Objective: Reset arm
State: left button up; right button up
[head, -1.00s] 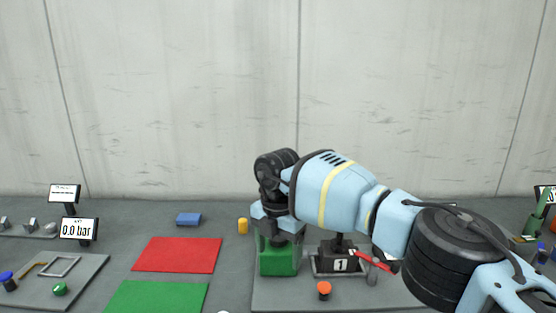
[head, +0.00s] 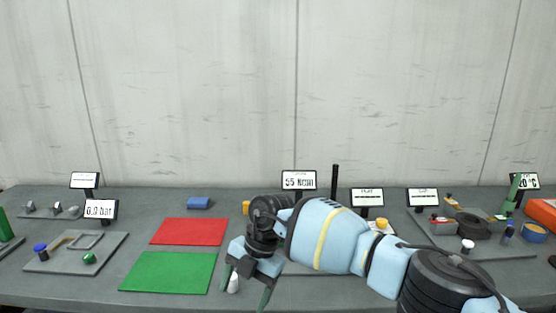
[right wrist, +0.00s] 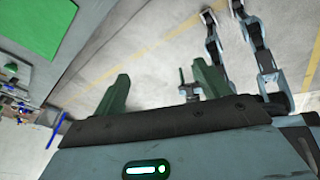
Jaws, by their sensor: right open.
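My right arm comes in from the right in the head view. Its gripper (head: 247,288) hangs low, to the right of the green mat (head: 168,272) and near the table's front edge. In the right wrist view the two green fingers of my right gripper (right wrist: 160,85) stand wide apart with nothing held between them. Floor shows beyond them. A small white object (head: 233,284) shows by the fingers in the head view. My arm hides most of the middle station. My left gripper is not in view.
A red mat (head: 188,231), a blue block (head: 199,203) and a yellow piece (head: 246,208) lie nearby. A display reading 55 (head: 298,181) and a black post (head: 334,182) stand behind my arm. Other stations with displays stand left and right.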

jog(key=s+a+f+g+y, duration=0.2)
jog(key=s+a+g+y, duration=0.1)
jog(key=s+a+y, duration=0.9)
jog(key=w+d+f+m+t+h, duration=0.1)
jog(key=d+f+m+t+h, duration=0.2)
jog(key=d+f+m+t, duration=0.55)
jog(key=d+f+m+t+h, duration=0.2)
jog(key=d+f+m+t, duration=0.2)
jog(key=d+m+t, duration=0.95)
jog(key=s+d+f+m+g+h, duration=0.6)
jog(key=s+d+f+h, duration=0.3)
jog(key=s+d+f, duration=0.6)
jog(key=s+d+g, duration=0.1)
jog(key=s+d, duration=0.2)
jog(key=s, duration=0.1)
jog(key=shift+s+f+m, duration=0.2)
jog(key=shift+s+m, duration=0.2)
jog(key=shift+a, duration=0.1)
